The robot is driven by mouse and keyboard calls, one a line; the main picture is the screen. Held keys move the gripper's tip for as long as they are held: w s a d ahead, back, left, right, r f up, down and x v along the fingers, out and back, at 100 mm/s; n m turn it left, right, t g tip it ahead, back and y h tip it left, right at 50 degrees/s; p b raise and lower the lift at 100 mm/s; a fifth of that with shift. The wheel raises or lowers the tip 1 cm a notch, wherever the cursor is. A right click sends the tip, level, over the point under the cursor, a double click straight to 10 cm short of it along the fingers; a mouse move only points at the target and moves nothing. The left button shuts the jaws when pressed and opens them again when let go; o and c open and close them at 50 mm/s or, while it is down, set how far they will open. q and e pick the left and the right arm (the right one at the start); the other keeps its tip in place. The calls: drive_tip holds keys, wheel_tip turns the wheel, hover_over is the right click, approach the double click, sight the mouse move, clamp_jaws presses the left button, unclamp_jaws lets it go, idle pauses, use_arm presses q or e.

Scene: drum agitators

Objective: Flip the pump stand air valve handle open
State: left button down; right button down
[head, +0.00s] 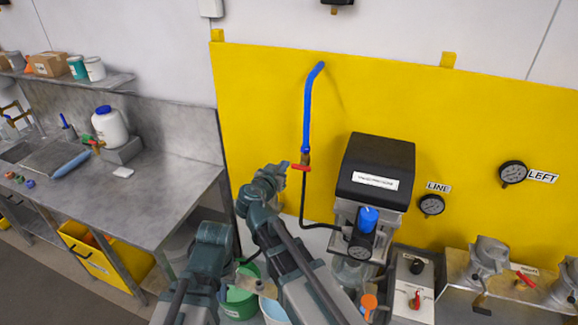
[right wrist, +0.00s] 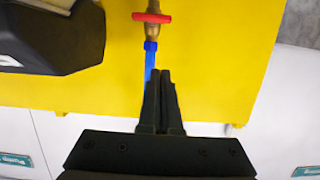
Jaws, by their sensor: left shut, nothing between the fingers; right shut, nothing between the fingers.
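The red valve handle (head: 301,167) sits on a brass valve below the blue hose (head: 307,115), in front of the yellow panel. It lies crosswise to the hose. In the right wrist view the red handle (right wrist: 152,17) shows at the top, crosswise on the brass body (right wrist: 152,31). My right gripper (head: 284,168) is just left of the handle in the head view. In the right wrist view its closed, empty fingers (right wrist: 161,74) point toward the valve, with the blue hose behind them. My left gripper (head: 213,238) is low at left, shut; its fingertips are hard to make out.
A black-topped pump (head: 376,165) with a blue cap and gauge stands right of the valve. A black hose runs from valve to pump. Gauges (head: 432,205) are on the yellow panel (head: 260,110). A steel bench (head: 160,190) is at left; a green bucket (head: 240,303) is below.

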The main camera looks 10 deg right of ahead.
drive_tip(key=b, duration=0.3)
hover_over(292, 166)
drive_tip(key=s, duration=0.2)
wheel_tip(292, 166, down, 3)
drive_tip(key=shift+s+a+f+b, duration=0.1)
drive_tip(key=shift+f+b, duration=1.5)
drive_tip(key=shift+f, duration=0.05)
drive_tip(key=shift+a+f+n+h, duration=0.2)
drive_tip(key=shift+n+h, duration=0.1)
drive_tip(key=shift+n, duration=0.4)
